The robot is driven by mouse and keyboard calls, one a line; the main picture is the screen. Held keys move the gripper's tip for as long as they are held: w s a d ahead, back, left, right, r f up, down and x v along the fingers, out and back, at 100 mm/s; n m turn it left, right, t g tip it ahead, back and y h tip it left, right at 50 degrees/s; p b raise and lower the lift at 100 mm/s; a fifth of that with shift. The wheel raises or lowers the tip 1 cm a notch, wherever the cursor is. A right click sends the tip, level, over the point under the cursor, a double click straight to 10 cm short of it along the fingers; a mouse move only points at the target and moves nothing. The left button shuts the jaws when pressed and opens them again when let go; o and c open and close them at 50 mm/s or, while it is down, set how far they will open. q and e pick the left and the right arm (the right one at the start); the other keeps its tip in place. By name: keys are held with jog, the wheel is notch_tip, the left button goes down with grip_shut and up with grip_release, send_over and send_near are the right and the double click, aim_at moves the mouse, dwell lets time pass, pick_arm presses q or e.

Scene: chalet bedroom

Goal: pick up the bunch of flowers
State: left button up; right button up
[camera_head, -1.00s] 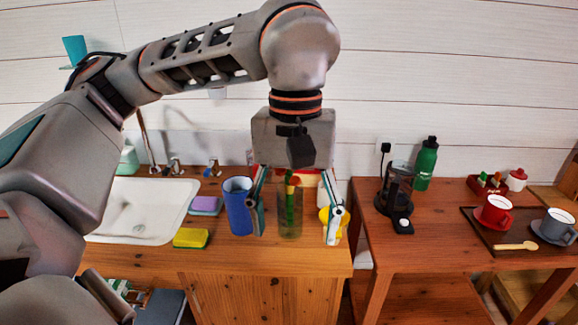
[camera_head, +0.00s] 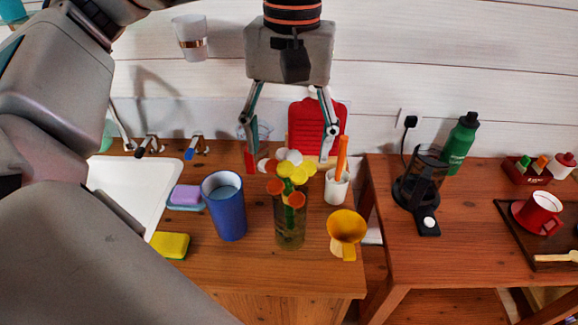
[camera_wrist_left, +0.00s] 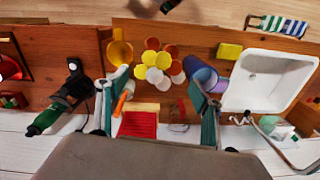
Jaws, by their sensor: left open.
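The bunch of flowers (camera_head: 293,172) has yellow, white and orange round heads and stands in a greenish see-through vase (camera_head: 290,228) on the wooden counter. My left gripper (camera_head: 290,158) hangs pointing down above and behind the vase, fingers wide apart and empty. In the head view its fingertips show on either side of the blooms. In the left wrist view the flowers (camera_wrist_left: 160,62) appear just beyond the open fingers (camera_wrist_left: 158,88), between them sideways; no contact is visible. The vase is mostly hidden under the blooms there. My right gripper is not in view.
A blue cup (camera_head: 226,210) stands close left of the vase, a yellow funnel-like cup (camera_head: 345,232) close right. A white cup with an orange handle (camera_head: 338,187) and a red board (camera_head: 317,125) are behind. A sink (camera_head: 125,195) and sponges are left.

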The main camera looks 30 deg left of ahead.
aim_at(288, 155)
pick_arm(q)
jog(key=shift+w+a+f, duration=0.1)
jog(key=shift+w+f, duration=0.05)
jog(key=shift+f, duration=0.2)
notch_tip(288, 155, down, 2)
jog(key=shift+f, duration=2.55)
jog(key=shift+c, duration=0.4)
jog(key=c, duration=1.1)
